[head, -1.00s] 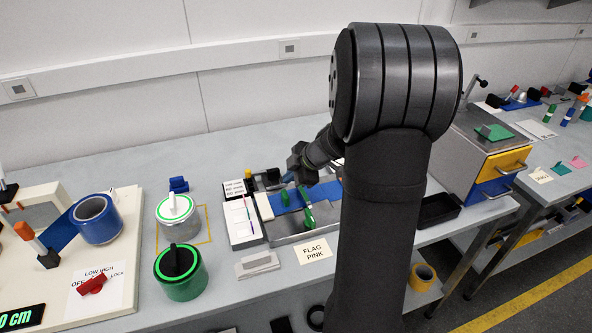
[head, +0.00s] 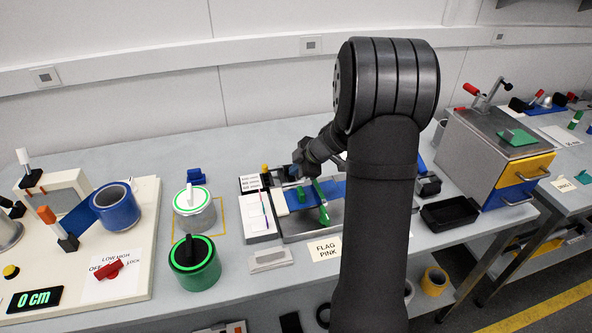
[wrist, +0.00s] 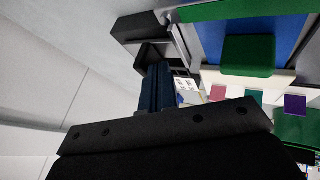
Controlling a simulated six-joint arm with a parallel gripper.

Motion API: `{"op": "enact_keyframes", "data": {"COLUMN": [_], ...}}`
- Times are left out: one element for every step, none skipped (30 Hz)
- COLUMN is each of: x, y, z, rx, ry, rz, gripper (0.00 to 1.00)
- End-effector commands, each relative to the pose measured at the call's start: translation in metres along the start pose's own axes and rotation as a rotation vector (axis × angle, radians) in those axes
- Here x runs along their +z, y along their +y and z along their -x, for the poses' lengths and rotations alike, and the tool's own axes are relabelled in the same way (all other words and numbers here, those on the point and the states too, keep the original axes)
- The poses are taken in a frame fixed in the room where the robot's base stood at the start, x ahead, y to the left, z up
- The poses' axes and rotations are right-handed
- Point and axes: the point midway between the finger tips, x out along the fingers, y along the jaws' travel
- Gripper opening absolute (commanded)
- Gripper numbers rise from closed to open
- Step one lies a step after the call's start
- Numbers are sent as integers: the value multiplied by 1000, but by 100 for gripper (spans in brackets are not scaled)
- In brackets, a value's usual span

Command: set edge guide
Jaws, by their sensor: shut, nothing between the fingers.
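My gripper (head: 297,173) is shut and empty, over the back left part of a grey fixture (head: 290,229). A blue sheet (head: 334,188) lies on the fixture, with a green block (head: 302,195) and a long green bar (head: 321,203) across it. In the wrist view my dark blue fingers (wrist: 157,88) are together beside a black, hollowed part (wrist: 140,28). I cannot tell whether they touch it. The green block (wrist: 248,56) and blue sheet (wrist: 215,32) show to the right there. Which piece is the edge guide is not clear; my arm hides the fixture's right side.
Silver (head: 195,217) and green (head: 194,268) canisters stand farther left. A black tray (head: 450,213) and drawer cabinet (head: 480,150) are at right.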

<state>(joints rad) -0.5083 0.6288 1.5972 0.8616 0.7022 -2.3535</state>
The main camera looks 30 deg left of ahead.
Motion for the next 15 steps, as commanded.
{"op": "enact_keyframes", "data": {"x": [0,0,0,0,0,0,0,0,0,0,0,0,0,0,0], "y": [4,7,11,13,15,16,17,17,17,17,17,17,17,18,17], "z": [-3,-4,-6,-8,-9,-9,-9,-9,-9,-9,-9,-9,-9,-9,-9], "rx": [-1,0,0,0,0,1,1,2,2,2,3,3,4,4,4], "ry": [0,0,0,0,0,0,-1,-1,-1,-1,-1,-1,-1,-1,-1], "rz": [1,2,3,3,2,1,1,0,0,0,1,1,1,1,1], "gripper": [0,0,0,0,0,0,0,0,0,0,0,0,0,0,0]}}
